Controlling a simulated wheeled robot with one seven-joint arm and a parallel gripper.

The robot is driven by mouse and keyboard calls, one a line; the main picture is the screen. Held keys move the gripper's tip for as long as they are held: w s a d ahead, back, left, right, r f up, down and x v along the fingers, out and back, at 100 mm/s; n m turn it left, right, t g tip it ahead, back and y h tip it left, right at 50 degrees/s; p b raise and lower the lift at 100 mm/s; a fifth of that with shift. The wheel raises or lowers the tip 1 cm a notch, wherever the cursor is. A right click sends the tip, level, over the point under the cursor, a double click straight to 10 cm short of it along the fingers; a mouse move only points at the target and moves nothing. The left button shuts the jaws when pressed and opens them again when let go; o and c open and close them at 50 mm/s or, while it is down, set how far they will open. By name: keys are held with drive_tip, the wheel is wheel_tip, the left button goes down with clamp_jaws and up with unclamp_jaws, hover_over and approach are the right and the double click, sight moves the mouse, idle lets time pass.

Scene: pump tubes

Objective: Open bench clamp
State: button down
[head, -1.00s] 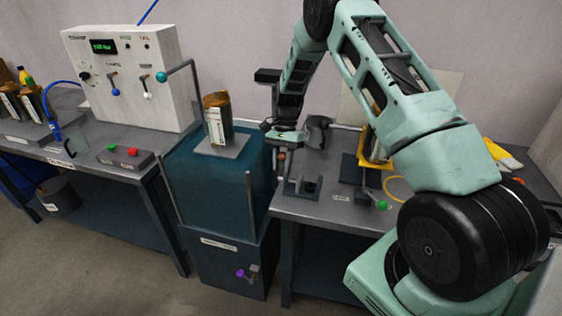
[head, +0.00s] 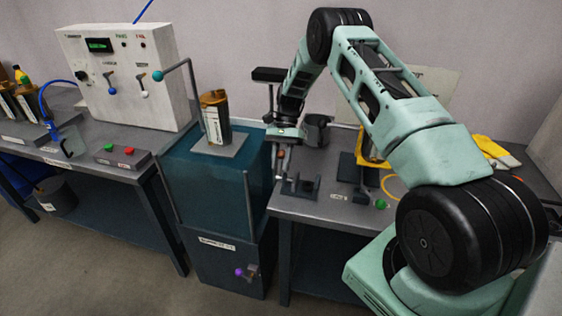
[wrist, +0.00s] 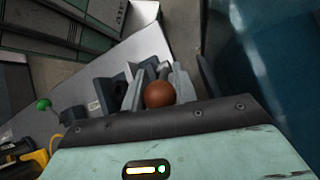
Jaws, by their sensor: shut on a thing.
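The bench clamp (head: 300,187) is a dark grey block with upright jaws near the front left of the right bench; it also shows in the wrist view (wrist: 113,88). A brown ball knob (wrist: 160,94) sits between my two grey fingers in the wrist view. My gripper (head: 281,154) points down beside the clamp in the head view, shut on this knob. The knob (head: 281,153) looks small there. The arm below the knob is hidden, so how it joins the clamp cannot be told.
A green-knobbed lever (head: 381,203) is to the clamp's right. A dark cup (head: 317,130) stands behind. Yellow gloves (head: 497,152) lie at the far right.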

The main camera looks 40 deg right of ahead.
drive_tip(key=c, duration=1.1)
unclamp_jaws()
drive_tip(key=shift+d, duration=0.1)
drive_tip(key=b+v, duration=0.2)
drive_tip(key=v, duration=1.5)
drive_tip(key=shift+w+d+r, duration=0.1)
drive_tip(key=shift+d, duration=0.05)
